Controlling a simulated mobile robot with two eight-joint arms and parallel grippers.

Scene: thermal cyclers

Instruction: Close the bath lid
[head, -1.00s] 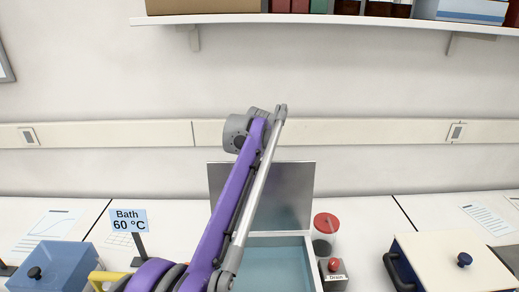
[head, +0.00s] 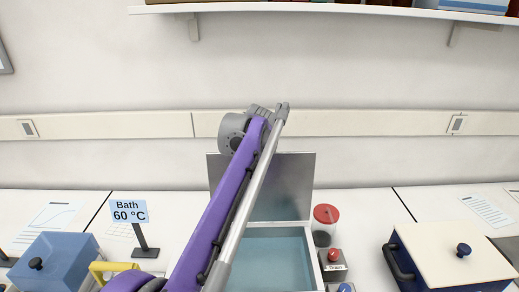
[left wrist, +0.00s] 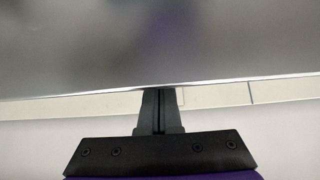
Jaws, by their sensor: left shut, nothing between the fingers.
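The bath lid (head: 292,185) is a grey metal panel standing upright at the back of the open bath. The bath (head: 305,255) has a pale rim and blue-tinted water inside. My left arm crosses in front of the lid and bath, hiding their left part; I cannot make out its fingers in the head view. In the left wrist view the left gripper (left wrist: 160,92) is shut and empty, its tips at the edge of the grey lid (left wrist: 160,45), which fills the upper picture. I cannot tell whether they touch. My right gripper is out of view.
A "Bath 60 °C" sign (head: 129,211) and a blue lidded box (head: 55,262) stand left. A red-capped jar (head: 326,216) and a drain control (head: 333,262) sit close to the bath's right. A cream-topped blue box (head: 450,255) stands further right. A shelf (head: 340,11) hangs above.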

